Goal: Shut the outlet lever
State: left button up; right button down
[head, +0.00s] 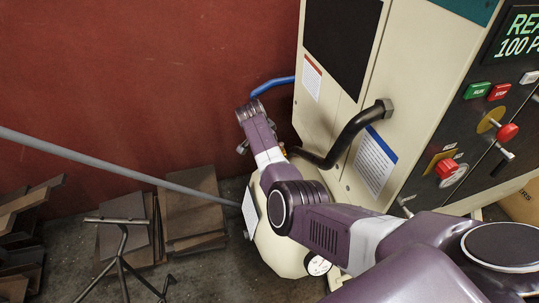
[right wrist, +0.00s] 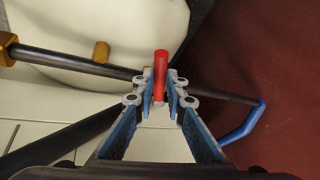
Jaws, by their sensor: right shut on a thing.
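The outlet lever (right wrist: 161,65) shows in the right wrist view as a red bar. It stands between the fingertips of my right gripper (right wrist: 160,90), which is shut on it. The lower part of the lever is hidden by the fingers. A dark pipe (right wrist: 85,64) runs behind the fingers, with a brass fitting (right wrist: 8,49) at its left end. In the head view my right arm reaches down beside the cream machine (head: 340,110), and its fingers and the lever are too hidden to make out. My left gripper is not in view.
A blue pipe end (right wrist: 246,122) is right of the fingers; it also shows in the head view (head: 273,85). A thick black pipe (head: 350,135) bends out of the machine. A cream tank (head: 275,240) stands below my arm. Brown panels (head: 190,205) lean at left.

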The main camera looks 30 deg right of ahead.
jog(key=shift+w, duration=0.15)
dwell(0.4)
jog(key=c, duration=2)
grip_release()
jog(key=shift+o, duration=0.2)
jog(key=shift+r, duration=0.1)
jog(key=v, duration=1.2)
jog(key=shift+a, duration=0.1)
